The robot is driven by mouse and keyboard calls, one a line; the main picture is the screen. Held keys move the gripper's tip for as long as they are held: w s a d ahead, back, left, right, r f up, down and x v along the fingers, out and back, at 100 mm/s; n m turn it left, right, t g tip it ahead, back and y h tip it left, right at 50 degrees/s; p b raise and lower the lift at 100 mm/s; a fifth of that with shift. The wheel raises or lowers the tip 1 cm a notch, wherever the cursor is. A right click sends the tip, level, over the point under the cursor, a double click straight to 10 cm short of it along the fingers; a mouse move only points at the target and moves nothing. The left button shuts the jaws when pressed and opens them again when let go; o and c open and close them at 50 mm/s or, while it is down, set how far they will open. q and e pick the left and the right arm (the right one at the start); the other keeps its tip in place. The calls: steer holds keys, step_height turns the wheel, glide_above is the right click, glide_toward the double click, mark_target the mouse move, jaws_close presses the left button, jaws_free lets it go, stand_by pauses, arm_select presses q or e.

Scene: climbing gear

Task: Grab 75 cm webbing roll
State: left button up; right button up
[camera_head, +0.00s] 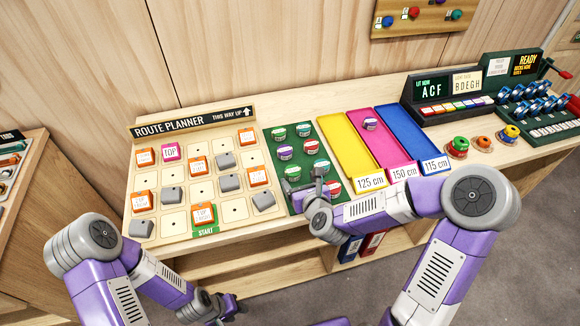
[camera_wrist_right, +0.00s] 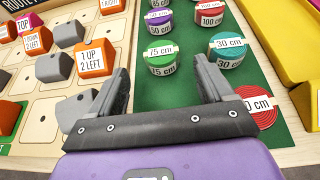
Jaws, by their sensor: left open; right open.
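The green webbing roll with a label that reads 75 cm stands on the green mat in the right wrist view (camera_wrist_right: 161,57); the same roll shows small in the head view (camera_head: 292,173). My right gripper (camera_wrist_right: 164,82) is open and empty, its fingers pointing at this roll, which lies just beyond and between the fingertips. In the head view my right gripper (camera_head: 304,184) is over the front left part of the mat. My left gripper (camera_head: 228,304) is open and empty, low in front of the shelf unit.
The route planner board (camera_head: 200,180) with orange and grey blocks lies left. Yellow, pink and blue trays (camera_head: 347,145) lie right.

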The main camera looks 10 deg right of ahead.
mark_target(293, 172)
steer(key=b+x, duration=0.1)
steer(key=x, duration=0.4)
steer(key=shift+w+f, duration=0.15)
steer(key=shift+w, duration=0.2)
steer(key=shift+c, duration=0.2)
steer(key=c, duration=1.1)
